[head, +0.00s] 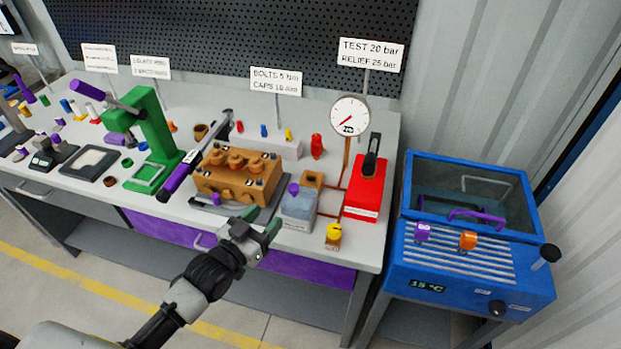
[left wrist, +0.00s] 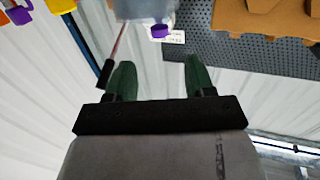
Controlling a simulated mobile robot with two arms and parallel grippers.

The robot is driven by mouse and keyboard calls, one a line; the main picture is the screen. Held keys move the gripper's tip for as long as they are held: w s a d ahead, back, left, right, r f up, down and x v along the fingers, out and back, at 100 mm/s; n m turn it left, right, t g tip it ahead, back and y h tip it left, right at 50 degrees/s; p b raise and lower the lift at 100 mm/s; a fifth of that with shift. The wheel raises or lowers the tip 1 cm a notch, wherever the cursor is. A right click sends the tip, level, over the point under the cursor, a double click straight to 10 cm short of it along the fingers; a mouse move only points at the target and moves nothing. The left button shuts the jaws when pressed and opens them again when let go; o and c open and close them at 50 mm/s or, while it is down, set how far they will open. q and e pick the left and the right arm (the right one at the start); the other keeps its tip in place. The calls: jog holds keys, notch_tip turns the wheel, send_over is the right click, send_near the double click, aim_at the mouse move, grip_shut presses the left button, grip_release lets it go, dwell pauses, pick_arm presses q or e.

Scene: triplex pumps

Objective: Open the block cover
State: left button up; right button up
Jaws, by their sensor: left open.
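A grey-blue box (head: 298,207) with a purple knob (head: 293,188) on top stands on the bench, right of a brass-coloured pump block (head: 238,176). I cannot tell for certain which of the two carries the block cover. My left gripper (head: 262,223) is open and empty at the bench's front edge, left of and in front of the box, apart from it. In the left wrist view, its green fingers (left wrist: 160,80) are spread with nothing between them. The purple knob (left wrist: 160,31) and part of the box (left wrist: 143,8) show beyond them. My right gripper is not in view.
A red unit (head: 364,190) with a black handle and a gauge (head: 349,116) stand right of the box. A small yellow-topped item (head: 334,235) is at the front edge. A purple-handled wrench (head: 182,172) lies left of the pump block. A blue cabinet (head: 470,235) stands right of the bench.

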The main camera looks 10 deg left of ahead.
aim_at(290, 191)
pick_arm(q)
jog(key=x, duration=0.3)
jog(key=p+x, duration=0.1)
jog(key=x, duration=0.4)
jog(key=shift+w+d+r+p, duration=0.15)
jog(key=shift+w+r+p, duration=0.15)
jog(key=shift+w+r, duration=0.1)
jog(key=shift+w+d, duration=0.25)
jog(key=shift+w, duration=0.4)
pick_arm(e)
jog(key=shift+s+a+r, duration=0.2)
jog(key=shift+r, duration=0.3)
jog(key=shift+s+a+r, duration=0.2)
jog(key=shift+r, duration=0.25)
pick_arm(q)
jog(key=shift+c, duration=0.2)
grip_shut()
